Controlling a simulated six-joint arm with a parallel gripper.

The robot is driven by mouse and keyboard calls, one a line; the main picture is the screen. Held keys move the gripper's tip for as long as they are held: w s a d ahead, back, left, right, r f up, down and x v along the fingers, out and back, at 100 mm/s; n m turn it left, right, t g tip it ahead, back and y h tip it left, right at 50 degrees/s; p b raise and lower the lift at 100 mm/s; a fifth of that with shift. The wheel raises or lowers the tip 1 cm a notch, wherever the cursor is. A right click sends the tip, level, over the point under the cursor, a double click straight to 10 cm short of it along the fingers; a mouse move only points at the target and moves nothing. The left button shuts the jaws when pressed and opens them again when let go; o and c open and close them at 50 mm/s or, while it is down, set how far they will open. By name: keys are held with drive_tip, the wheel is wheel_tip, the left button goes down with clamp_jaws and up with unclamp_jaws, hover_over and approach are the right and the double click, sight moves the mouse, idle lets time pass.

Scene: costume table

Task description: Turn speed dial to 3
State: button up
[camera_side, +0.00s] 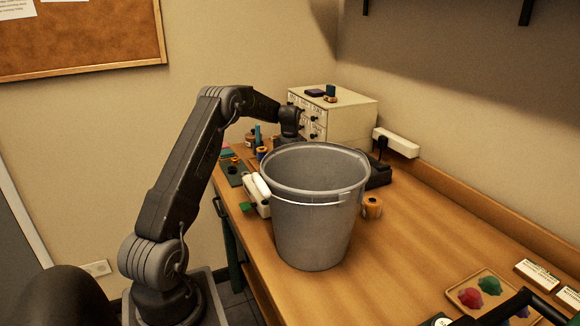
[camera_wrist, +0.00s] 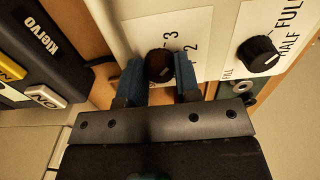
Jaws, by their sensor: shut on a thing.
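The speed dial (camera_wrist: 157,67) is a round dark knob on a white panel (camera_wrist: 113,12) in the wrist view. The digits 3 and 2 are printed beside it. I cannot clearly make out which digit its pointer faces. My gripper (camera_wrist: 160,75) has its blue fingertips on both sides of the knob and is shut on it. In the side view the wrist end of my arm is low behind the grey bucket, by the drawer box. The fingertips and the dial are hidden there.
A second black dial (camera_wrist: 257,55), marked FILL, HALF and FULL, is on the right of the panel. A black device (camera_wrist: 42,45) with an ON button is at the left. The grey bucket (camera_side: 312,225) and pale drawer box (camera_side: 350,115) crowd the arm; the table's right front is clearer.

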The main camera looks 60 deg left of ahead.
drive_tip(key=shift+n, duration=1.7)
drive_tip(key=o, duration=0.9)
wheel_tip(320, 180, up, 14)
drive_tip(key=shift+f, duration=0.1)
